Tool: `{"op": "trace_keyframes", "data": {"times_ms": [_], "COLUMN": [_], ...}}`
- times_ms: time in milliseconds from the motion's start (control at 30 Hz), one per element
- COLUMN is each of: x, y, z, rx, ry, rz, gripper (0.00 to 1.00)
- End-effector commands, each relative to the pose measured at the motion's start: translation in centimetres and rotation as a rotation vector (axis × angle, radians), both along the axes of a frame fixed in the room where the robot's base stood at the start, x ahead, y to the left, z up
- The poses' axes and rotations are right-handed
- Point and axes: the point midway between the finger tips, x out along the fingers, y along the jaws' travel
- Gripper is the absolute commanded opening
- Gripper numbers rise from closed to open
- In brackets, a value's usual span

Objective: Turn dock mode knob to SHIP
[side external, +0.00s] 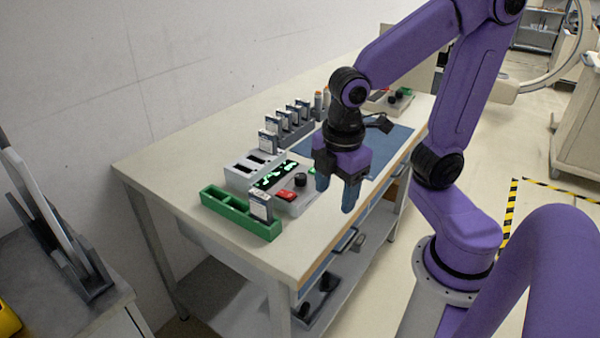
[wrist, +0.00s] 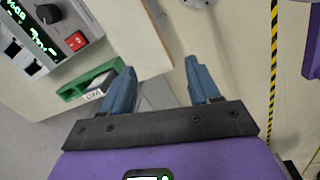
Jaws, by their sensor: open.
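The dock (side external: 290,204) is a light grey box on the table with green lit displays, a red switch (side external: 285,195) and a black round knob (side external: 300,180). In the wrist view the knob (wrist: 48,13) is at the upper left, beside the red switch (wrist: 76,41). The knob's markings are too small to read. My gripper (side external: 335,196) is open and empty, its blue fingers pointing down above the table's front edge, to the right of the knob. In the wrist view the gripper (wrist: 163,85) is over the table edge and floor, apart from the dock.
A green tray (side external: 238,213) with a labelled module (side external: 260,206) stands left of the dock. Several similar modules stand in a grey rack (side external: 290,128) behind. A blue mat (side external: 390,145) lies on the table to the right. An open drawer (side external: 345,240) shows below the tabletop.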

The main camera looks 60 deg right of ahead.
Motion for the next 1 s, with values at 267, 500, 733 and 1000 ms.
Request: {"op": "trace_keyframes", "data": {"times_ms": [267,500,733,1000], "x": [7.2,12.5,15.4,16.2], "y": [-1.3,-3.8,-6.2,-7.3], "z": [1.8,3.5,4.7,4.6], "rx": [-0.129,-0.25,-0.333,-0.359], "ry": [-0.013,0.022,0.078,0.101], "rz": [0.178,0.324,0.421,0.453], "gripper": [0.61,0.61,0.61,0.61]}}
